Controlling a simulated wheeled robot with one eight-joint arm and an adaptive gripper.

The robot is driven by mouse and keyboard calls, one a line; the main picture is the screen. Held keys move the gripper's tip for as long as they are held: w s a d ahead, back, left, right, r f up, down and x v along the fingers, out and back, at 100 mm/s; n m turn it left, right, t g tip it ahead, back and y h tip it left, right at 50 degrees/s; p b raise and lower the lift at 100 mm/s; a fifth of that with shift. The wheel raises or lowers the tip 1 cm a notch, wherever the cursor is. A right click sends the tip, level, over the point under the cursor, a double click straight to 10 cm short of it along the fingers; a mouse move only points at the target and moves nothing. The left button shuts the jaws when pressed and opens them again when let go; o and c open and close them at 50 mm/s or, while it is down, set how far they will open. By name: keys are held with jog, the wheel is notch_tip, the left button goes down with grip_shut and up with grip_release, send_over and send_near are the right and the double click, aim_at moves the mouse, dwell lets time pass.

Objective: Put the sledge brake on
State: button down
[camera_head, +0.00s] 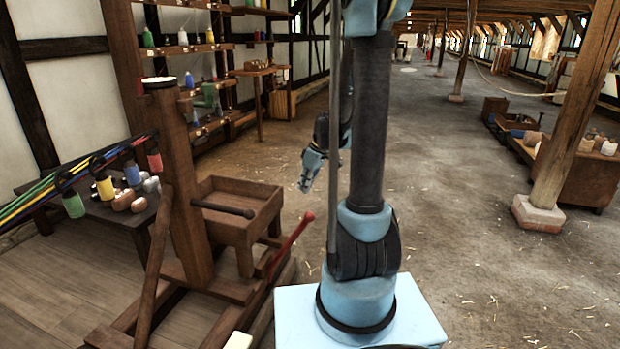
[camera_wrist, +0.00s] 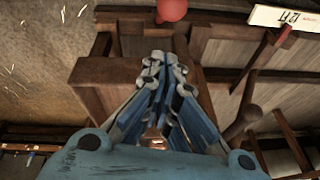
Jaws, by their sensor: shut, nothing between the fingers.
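The wooden sledge (camera_head: 200,270) stands at the left in the head view, with an upright post and an open box (camera_head: 240,205). A lever with a red knob (camera_head: 308,217), which looks like the brake, slants up to the right from the sledge's right side. Its red knob also shows at the top of the wrist view (camera_wrist: 172,9). My gripper (camera_head: 306,188) hangs pointing down, above and behind the red knob in the head view and apart from it. In the wrist view my gripper (camera_wrist: 165,60) is shut and empty, with the knob beyond its fingertips.
A dark handle (camera_head: 225,208) juts from the post across the box. Coloured strands run left to a table (camera_head: 130,212) with spools. Shelves (camera_head: 180,48) stand behind. The floor (camera_head: 480,220) to the right is clear up to a wooden post (camera_head: 575,110) on a block.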

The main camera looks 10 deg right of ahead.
jog(key=v, duration=0.4)
jog(key=shift+s+d+r, duration=0.1)
jog(key=shift+d, duration=0.25)
jog(key=shift+s, duration=0.1)
jog(key=s+d+m+h, duration=0.1)
jog(key=s+m, duration=0.4)
jog(key=s, duration=0.8)
jog(key=s+d+f+m+t+h, duration=0.1)
jog(key=s+d+m, duration=0.3)
jog(key=s, duration=0.9)
jog(key=shift+s+m+h, duration=0.2)
jog(key=shift+m+h, duration=0.6)
